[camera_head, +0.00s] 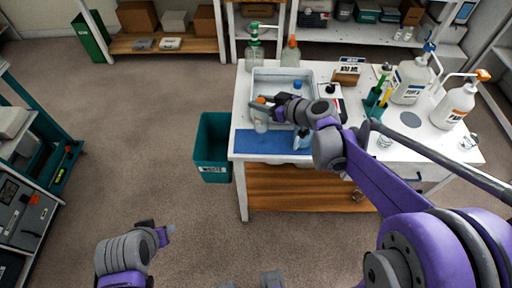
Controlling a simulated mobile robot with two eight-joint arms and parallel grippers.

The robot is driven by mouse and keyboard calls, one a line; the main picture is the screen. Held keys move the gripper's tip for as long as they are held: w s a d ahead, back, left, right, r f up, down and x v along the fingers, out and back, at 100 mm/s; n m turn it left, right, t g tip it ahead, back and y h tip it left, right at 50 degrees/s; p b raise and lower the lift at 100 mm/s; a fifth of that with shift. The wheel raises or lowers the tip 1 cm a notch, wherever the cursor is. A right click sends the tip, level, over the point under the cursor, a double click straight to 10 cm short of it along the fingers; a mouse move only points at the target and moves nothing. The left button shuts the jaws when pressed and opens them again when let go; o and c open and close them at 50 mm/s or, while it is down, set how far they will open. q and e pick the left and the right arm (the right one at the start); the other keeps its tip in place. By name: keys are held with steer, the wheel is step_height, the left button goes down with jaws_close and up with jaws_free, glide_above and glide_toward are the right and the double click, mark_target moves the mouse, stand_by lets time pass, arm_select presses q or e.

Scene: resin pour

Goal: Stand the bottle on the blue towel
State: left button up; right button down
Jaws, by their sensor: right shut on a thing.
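A small clear bottle with an orange cap (261,121) is in my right gripper (264,107), which is shut on it near its top. The bottle looks upright. Its base overlaps the back edge of the blue towel (258,145) in the picture; I cannot tell whether it touches. The towel lies flat along the table's front left. Another small bottle (302,141) stands at the towel's right part, partly behind my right arm. My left gripper (164,234) is low over the floor, away from the table; its opening is unclear.
A white tray (262,75) behind the towel holds a blue-capped bottle (297,88). Large pump bottles (409,82) (457,104) stand at the right. A teal bin (213,146) is beside the table's left edge. The towel's left part is bare.

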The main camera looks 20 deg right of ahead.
mark_target(267, 122)
steer(key=shift+s+d+r+n+y+b, duration=0.25)
steer(key=shift+s+r+n+y+b, duration=0.35)
steer(key=shift+r+y+b, duration=0.15)
steer(key=shift+w+a+f+g, duration=0.15)
steer(key=shift+w+a+f, duration=0.1)
steer(key=shift+w+f, duration=0.25)
steer(key=shift+w+a+f+g, duration=0.15)
steer(key=shift+w+a+f, duration=0.15)
steer(key=shift+f, duration=0.3)
steer(key=f, duration=0.2)
steer(key=shift+s+d+f, duration=0.15)
steer(key=shift+s+f, duration=0.1)
steer(key=shift+f, duration=0.05)
steer(key=shift+s+f+b, duration=0.1)
steer(key=shift+f+b, duration=0.15)
steer(key=shift+b, duration=0.05)
step_height(267, 122, down, 3)
steer(key=shift+f, duration=0.2)
arm_select(q)
steer(key=f, duration=0.3)
steer(key=s+f, duration=0.1)
steer(key=shift+d+f, duration=0.25)
steer(key=shift+d, duration=0.1)
arm_select(e)
steer(key=shift+f, duration=0.3)
